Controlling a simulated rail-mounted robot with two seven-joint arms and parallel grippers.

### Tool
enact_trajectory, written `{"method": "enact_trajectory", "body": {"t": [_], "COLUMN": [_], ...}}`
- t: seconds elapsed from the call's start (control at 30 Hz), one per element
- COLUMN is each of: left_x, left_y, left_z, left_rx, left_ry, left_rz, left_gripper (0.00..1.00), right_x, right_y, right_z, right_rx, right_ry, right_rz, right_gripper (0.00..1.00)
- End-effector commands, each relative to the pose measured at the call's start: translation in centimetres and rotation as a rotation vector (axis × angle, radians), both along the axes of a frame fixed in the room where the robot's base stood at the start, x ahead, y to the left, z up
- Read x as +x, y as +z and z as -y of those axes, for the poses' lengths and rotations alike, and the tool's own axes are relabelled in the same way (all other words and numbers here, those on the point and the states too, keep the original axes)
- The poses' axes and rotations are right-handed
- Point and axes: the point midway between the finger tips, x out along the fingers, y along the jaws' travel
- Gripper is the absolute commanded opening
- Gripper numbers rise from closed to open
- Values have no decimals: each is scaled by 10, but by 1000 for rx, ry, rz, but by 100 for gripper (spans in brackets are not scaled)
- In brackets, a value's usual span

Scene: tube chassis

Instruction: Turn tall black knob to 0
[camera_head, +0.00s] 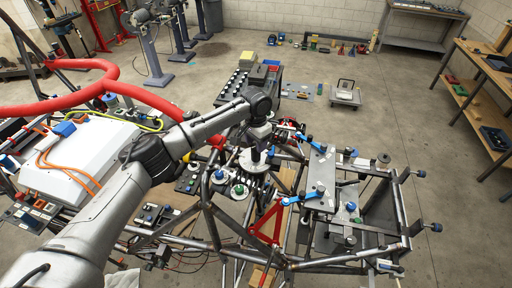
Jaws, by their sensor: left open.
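My left arm reaches in from the lower left, and its gripper (257,142) points down over the middle of the tube chassis. The gripper is open, though its fingers are small and dark here. Just below the fingers is a white round dial (250,166) with a dark upright post on it, which looks like the tall black knob. The gripper hides the top of the post. I cannot tell whether the fingers touch it, and the dial's markings are too small to read. My right gripper is out of view.
A dial with a green knob (239,191) and one with a blue knob (219,176) sit close by at the left. Blue-handled levers (303,198) and a grey plate (320,172) lie to the right. A red triangular piece (267,222) and chassis tubes stand in front.

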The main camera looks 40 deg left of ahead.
Motion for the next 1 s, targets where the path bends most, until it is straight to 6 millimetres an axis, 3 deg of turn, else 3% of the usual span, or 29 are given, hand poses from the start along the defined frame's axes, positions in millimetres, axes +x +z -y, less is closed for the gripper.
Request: {"method": "enact_trajectory", "body": {"t": [0.3, 0.7, 1.0], "left_x": [0, 0, 0], "left_y": [-29, -33, -33], "left_z": [0, 0, 0], "left_rx": [0, 1, 1], "left_ry": [0, 0, 0], "left_rz": [-2, 0, 0], "left_gripper": [48, 48, 20], "right_x": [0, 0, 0], "right_y": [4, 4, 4], "right_z": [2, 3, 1], "right_rx": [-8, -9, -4], "right_ry": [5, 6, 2], "right_rz": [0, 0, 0], "right_gripper": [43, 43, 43]}}
